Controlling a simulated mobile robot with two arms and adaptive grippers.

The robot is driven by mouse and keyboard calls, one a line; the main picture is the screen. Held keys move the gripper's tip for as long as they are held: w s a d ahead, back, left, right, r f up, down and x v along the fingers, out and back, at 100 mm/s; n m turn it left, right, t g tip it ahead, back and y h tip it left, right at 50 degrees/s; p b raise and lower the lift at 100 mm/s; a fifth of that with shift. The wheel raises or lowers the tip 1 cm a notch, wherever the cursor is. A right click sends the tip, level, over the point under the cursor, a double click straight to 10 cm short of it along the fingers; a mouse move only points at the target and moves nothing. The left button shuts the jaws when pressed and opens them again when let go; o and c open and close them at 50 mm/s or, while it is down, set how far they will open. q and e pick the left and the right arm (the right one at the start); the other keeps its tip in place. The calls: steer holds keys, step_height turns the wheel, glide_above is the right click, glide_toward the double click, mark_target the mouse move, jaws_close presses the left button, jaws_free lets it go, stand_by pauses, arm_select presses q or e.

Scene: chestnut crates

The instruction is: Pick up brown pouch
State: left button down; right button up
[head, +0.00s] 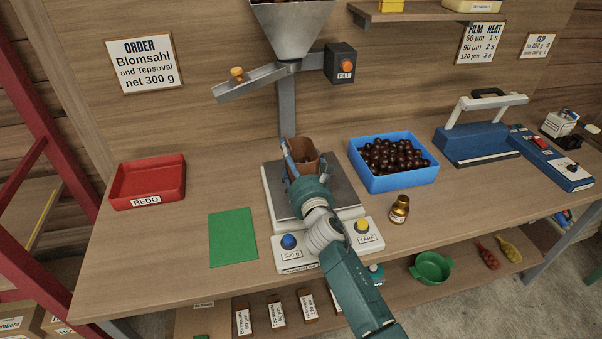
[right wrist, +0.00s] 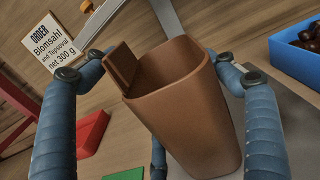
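The brown pouch (head: 305,160) stands upright on the scale's grey plate (head: 343,178), its mouth open upward. In the right wrist view the pouch (right wrist: 190,115) fills the middle, with a raised flap on its left side. My right gripper (head: 296,160) is at the pouch, its blue fingers spread around it. In the right wrist view a gap shows between the left finger and the pouch wall, while the bent fingertips lie close to its rim. Whether they press on it I cannot tell. My left gripper is not in view.
A steel hopper (head: 292,30) with a chute hangs above and behind the scale. A blue crate (head: 402,181) of chestnuts and a small brass weight (head: 399,210) are to the right. A red tray (head: 125,190) and a flat green mat (head: 233,238) are to the left.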

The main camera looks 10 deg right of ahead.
steer(key=c, duration=0.3)
steer(key=shift+r, duration=0.1)
